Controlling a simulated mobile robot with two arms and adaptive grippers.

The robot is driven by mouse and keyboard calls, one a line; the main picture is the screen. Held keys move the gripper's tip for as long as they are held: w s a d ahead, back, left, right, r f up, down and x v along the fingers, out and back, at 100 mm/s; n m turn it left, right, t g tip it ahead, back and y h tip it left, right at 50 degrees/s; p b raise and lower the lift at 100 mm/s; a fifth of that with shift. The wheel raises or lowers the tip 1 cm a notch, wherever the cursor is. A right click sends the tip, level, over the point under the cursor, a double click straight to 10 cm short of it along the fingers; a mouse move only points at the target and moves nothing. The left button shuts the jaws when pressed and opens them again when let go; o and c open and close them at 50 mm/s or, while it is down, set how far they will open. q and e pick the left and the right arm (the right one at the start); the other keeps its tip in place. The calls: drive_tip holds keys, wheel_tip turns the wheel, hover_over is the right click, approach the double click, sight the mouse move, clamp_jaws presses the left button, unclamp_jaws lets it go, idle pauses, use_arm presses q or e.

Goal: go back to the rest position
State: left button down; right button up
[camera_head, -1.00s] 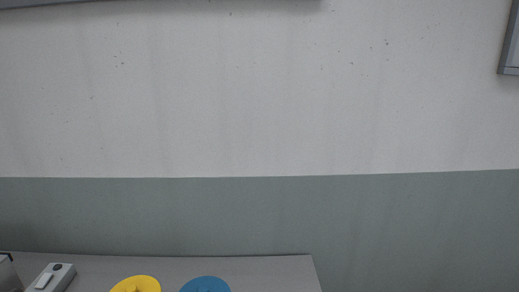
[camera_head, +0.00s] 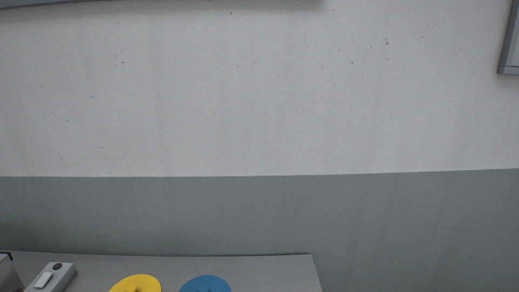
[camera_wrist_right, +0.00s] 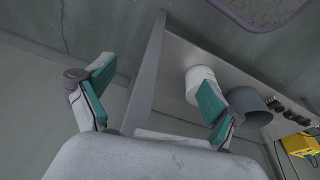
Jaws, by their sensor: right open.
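My right gripper (camera_wrist_right: 152,100) shows in the right wrist view with its two teal-padded fingers spread wide apart. It is open and nothing is between the fingers. The right finger overlaps a white cylindrical container (camera_wrist_right: 194,78) in the picture; whether they touch cannot be told. Neither gripper shows in the head view, and my left gripper is in neither view.
In the head view a grey table (camera_head: 255,271) runs along the bottom, with a yellow disc (camera_head: 137,284), a blue disc (camera_head: 205,284) and a grey device (camera_head: 50,277). The wrist view shows a grey container (camera_wrist_right: 247,98) and a yellow object (camera_wrist_right: 299,144).

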drive_tip(key=s+d+f+g, duration=0.1)
drive_tip(key=s+d+f, duration=0.2)
drive_tip(key=s+f, duration=1.5)
wheel_tip(320, 180, down, 3)
drive_tip(key=shift+g, duration=0.3)
drive_tip(key=shift+s+d, duration=0.1)
